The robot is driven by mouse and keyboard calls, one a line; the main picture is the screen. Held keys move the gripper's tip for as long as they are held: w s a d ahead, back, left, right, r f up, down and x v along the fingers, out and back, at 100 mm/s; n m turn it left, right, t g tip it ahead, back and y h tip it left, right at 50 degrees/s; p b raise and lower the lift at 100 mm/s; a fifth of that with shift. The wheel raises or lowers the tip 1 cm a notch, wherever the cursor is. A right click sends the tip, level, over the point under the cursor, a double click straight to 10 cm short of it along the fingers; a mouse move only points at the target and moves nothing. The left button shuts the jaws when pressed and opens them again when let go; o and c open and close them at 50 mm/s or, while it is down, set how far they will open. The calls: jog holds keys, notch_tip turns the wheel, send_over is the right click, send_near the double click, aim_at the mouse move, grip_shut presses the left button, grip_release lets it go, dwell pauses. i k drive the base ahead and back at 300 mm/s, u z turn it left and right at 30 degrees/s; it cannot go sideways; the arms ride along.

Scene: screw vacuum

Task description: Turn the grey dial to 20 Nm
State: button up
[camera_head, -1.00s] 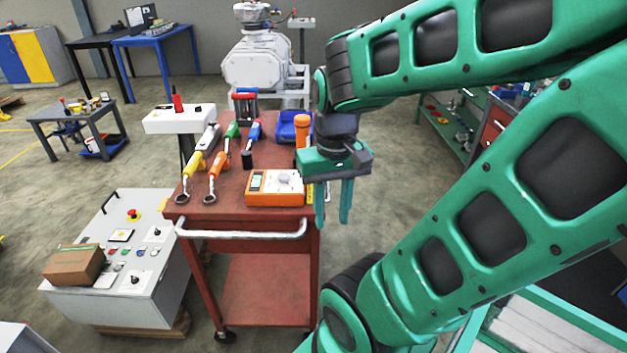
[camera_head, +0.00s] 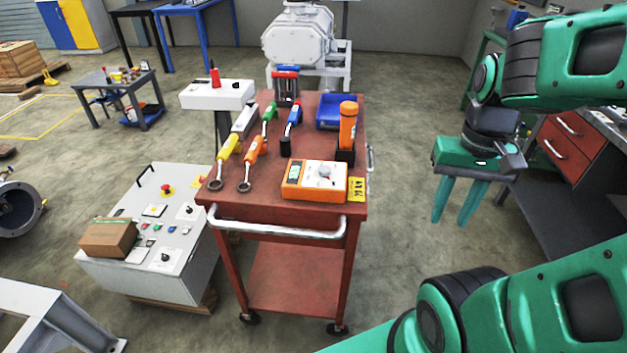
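The grey dial (camera_head: 324,171) sits on the white top of an orange device (camera_head: 314,181) at the front right of the red cart's top. A small green display shows on the device's left part; its reading is too small to make out. A yellow tag (camera_head: 357,189) is beside the device on its right. My gripper (camera_head: 458,220) points down to the right of the cart, apart from the dial and the device. Its two green fingers are spread apart with nothing between them.
The red cart (camera_head: 222,196) also bears several wrenches, an orange flashlight-like tool (camera_head: 347,126) and a blue bin (camera_head: 331,108). A grey control cabinet (camera_head: 150,225) with a cardboard box stands left. A workbench with red drawers (camera_head: 566,150) is right of my gripper. Floor between cart and gripper is clear.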

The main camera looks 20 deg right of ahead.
aim_at(324, 170)
jog(key=k, duration=1)
jog(key=u, duration=0.7)
jog(key=i, duration=1)
jog(key=z, duration=0.5)
